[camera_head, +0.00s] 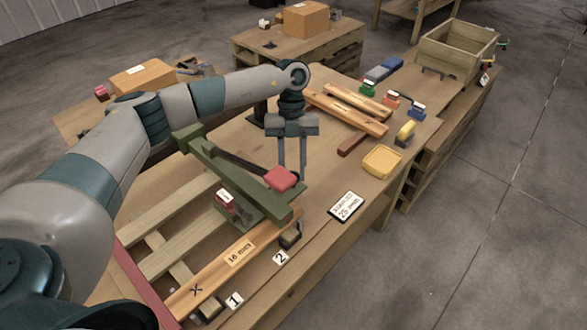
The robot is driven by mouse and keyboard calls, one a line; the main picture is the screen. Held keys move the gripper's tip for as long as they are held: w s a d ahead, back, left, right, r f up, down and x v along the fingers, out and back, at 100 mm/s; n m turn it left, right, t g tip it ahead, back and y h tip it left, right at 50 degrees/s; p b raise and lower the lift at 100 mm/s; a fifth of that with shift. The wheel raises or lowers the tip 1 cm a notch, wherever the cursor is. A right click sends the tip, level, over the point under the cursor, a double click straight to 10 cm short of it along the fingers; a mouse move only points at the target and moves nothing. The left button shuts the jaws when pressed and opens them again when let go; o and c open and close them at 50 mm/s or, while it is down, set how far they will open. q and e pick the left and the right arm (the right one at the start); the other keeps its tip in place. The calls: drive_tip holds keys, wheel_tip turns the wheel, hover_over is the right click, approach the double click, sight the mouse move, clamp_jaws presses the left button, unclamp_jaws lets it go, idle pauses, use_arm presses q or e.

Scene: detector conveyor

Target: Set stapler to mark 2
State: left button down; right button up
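A sign with the number 2 (281,258) lies near the workbench's front edge, beside a small dark block (291,235). A sign with the number 1 (235,301) lies lower left. I cannot tell for sure which is the stapler. My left gripper (292,172) points down at the red block, fingers apart; the block partly hides the tips, and a grip is not clear. My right gripper is out of view.
A wooden board (210,279) marked X and with a size label runs along the front. A white sign (346,207), a yellow tray (382,162), loose planks (345,114) and small coloured items lie to the right. A wooden crate (457,51) stands at the far right.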

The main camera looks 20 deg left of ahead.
use_arm(q)
drive_tip(key=c, duration=1.6)
unclamp_jaws()
drive_tip(key=shift+c, duration=0.2)
drive_tip(key=shift+o, duration=1.4)
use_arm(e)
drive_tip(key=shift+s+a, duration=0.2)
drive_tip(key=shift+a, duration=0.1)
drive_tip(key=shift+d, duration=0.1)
